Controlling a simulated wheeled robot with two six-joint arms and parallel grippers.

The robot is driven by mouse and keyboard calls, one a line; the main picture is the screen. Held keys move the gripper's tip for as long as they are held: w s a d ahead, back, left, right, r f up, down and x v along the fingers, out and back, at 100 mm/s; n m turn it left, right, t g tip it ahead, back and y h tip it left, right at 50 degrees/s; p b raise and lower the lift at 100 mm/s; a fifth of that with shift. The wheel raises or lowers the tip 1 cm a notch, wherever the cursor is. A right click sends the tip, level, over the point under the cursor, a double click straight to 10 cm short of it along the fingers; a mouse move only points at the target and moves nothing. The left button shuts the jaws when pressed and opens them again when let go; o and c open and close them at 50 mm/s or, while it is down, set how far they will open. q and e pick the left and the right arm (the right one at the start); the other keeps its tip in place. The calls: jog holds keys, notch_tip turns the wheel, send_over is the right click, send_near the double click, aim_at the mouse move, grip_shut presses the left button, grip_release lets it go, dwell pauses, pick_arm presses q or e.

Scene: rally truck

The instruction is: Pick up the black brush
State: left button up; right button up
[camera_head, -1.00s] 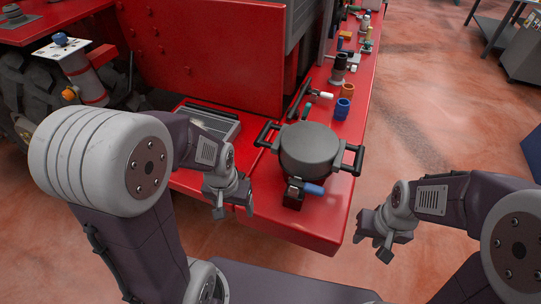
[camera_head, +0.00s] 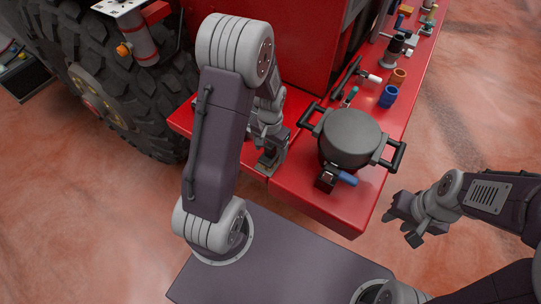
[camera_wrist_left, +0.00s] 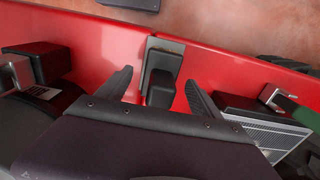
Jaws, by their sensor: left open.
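In the left wrist view, a black object (camera_wrist_left: 161,78) that looks like the black brush lies on the red ledge, with a grey-brown edge at its far end. My left gripper (camera_wrist_left: 158,88) is open, with one finger on each side of it; whether they touch it I cannot tell. In the head view my left gripper (camera_head: 270,164) is low over the red ledge, left of the pot, and the brush is hidden behind it. My right gripper (camera_head: 416,229) is off the ledge at the right, over the floor, with nothing visible in it.
A lidded grey pot (camera_head: 350,138) with black handles stands on the red ledge (camera_head: 318,205), close to my left gripper. A blue-handled tool (camera_head: 342,178) lies in front of it. A blue cup (camera_head: 389,96) and several small items are behind. A finned grey box (camera_wrist_left: 262,132) is beside the right finger.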

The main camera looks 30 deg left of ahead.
pick_arm(q)
jog(key=shift+f, duration=0.75)
jog(key=shift+w+a+f, duration=0.15)
jog(key=shift+f, duration=0.2)
grip_shut()
notch_tip(320, 180, up, 10)
jog(key=shift+r, duration=0.1)
jog(key=c, duration=0.6)
grip_release()
grip_shut()
